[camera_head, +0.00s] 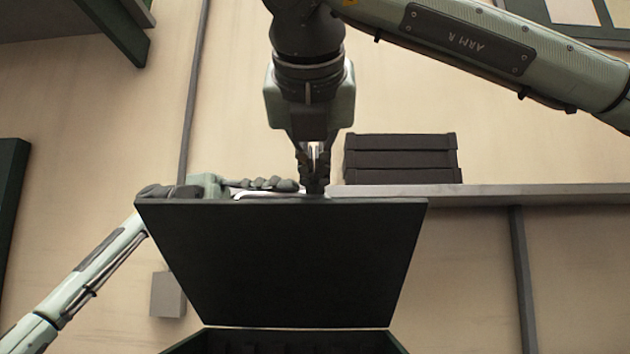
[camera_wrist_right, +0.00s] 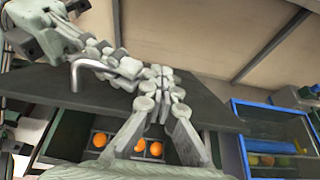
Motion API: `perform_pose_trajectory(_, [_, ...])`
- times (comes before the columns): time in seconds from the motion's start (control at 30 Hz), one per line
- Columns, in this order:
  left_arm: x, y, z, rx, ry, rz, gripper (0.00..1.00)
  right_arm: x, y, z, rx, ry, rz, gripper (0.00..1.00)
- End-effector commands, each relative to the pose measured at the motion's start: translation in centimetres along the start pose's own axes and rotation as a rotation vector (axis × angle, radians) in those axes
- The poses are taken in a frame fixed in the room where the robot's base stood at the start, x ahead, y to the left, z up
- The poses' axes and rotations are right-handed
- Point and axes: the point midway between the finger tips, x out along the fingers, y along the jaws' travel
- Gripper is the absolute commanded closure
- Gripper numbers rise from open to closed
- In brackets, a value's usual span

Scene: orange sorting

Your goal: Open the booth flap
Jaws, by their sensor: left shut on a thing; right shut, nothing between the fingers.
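The booth flap (camera_head: 280,265) is a dark flat panel, raised and tilted above the dark booth box (camera_head: 290,341), with a narrow gap at its lower edge. It also shows in the right wrist view (camera_wrist_right: 60,85). A bent metal handle (camera_wrist_right: 88,66) stands at the flap's far edge, mostly hidden in the head view. My left gripper (camera_head: 285,184) reaches in from the left behind the top edge and is shut on the handle. My right gripper (camera_head: 314,184) comes down from above, shut and empty, its tips close to the top edge; whether they touch it I cannot tell.
Several oranges (camera_wrist_right: 155,149) lie in compartments below the flap. A blue-rimmed crate (camera_wrist_right: 275,140) with coloured items stands at the right in the wrist view. Stacked dark crates (camera_head: 400,158) sit on a grey shelf (camera_head: 520,194) behind, right of my right gripper.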

Motion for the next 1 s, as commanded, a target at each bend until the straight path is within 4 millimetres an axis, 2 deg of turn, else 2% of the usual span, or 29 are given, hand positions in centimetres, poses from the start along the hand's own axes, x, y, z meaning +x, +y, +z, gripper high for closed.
perform_pose_trajectory(0.1, [0.0,0.0,0.0,0.0,0.0,0.0,1.0,0.1,0.0,-0.1,0.0,0.001,-0.001,1.0])
perform_pose_trajectory(0.13, [0.0,0.0,0.0,0.0,0.0,0.0,0.85,0.1,0.0,-0.1,0.0,0.002,-0.001,1.0])
perform_pose_trajectory(0.2, [0.0,0.0,0.0,0.0,0.0,0.001,0.8,0.1,0.0,-0.1,0.0,0.002,-0.001,1.0])
perform_pose_trajectory(0.53, [-0.4,0.0,0.0,0.0,-0.001,0.0,0.8,0.1,0.0,-0.1,0.0,0.002,-0.001,1.0])
perform_pose_trajectory(0.83, [-5.2,-0.1,0.0,0.0,-0.003,-0.003,0.8,0.1,0.0,-0.1,0.0,0.003,-0.001,1.0])
perform_pose_trajectory(1.0, [-6.9,-0.1,0.0,0.0,-0.002,0.0,0.8,0.1,0.0,-0.1,0.0,0.003,-0.001,1.0])
